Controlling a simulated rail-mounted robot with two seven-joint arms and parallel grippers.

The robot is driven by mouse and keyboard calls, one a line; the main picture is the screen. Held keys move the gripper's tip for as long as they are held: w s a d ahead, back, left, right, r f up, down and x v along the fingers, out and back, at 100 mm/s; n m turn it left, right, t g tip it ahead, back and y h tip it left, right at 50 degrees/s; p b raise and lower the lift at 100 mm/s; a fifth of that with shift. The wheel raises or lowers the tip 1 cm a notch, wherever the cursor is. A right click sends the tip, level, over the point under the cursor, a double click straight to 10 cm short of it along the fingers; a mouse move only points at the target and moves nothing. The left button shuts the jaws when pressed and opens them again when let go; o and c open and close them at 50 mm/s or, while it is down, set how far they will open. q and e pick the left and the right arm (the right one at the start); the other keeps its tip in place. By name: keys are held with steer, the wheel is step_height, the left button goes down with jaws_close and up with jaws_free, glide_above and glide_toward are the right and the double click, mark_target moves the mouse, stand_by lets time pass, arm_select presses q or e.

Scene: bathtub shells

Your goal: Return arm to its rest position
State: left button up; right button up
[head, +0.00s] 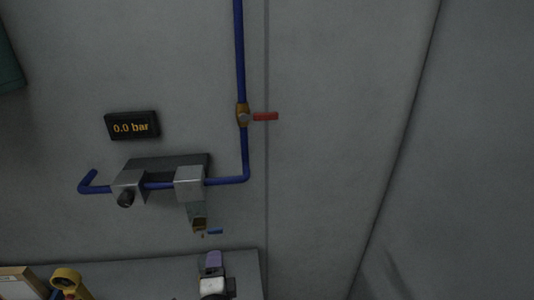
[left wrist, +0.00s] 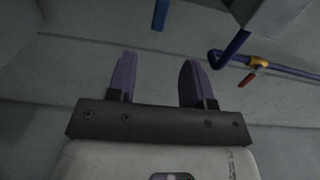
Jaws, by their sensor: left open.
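My left gripper (head: 213,262) shows at the bottom of the head view, below the pipework on the grey wall. Its two purple fingers also fill the middle of the left wrist view (left wrist: 157,75). They are apart, with nothing between them. The rest of my left arm is mostly cut off by the lower edge of the head view. My right gripper is not seen in either view.
A blue pipe (head: 240,60) with a red-handled valve (head: 264,116) runs down the wall. Metal blocks (head: 189,183) and a small blue-handled tap (head: 214,231) sit lower. A display (head: 131,126) reads 0.0 bar. A yellow item (head: 66,278) stands lower left. The right wall is bare.

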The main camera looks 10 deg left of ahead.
arm_select(q)
steer(key=s+a+f+n+g+h, duration=0.15)
steer(key=s+f+n+g, duration=0.35)
steer(key=s, duration=0.7)
steer(key=s+a+f+n+g+h, duration=0.1)
steer(key=s+f+n+g+h, duration=0.2)
steer(key=s+f, duration=0.7)
steer(key=s+a+f+n+g, duration=0.1)
steer(key=s+f+n+g, duration=0.35)
steer(key=s, duration=1.05)
step_height(320, 180, up, 30)
steer(key=g+p, duration=0.1)
steer(key=p, duration=2.7)
steer(key=shift+w+p, duration=0.4)
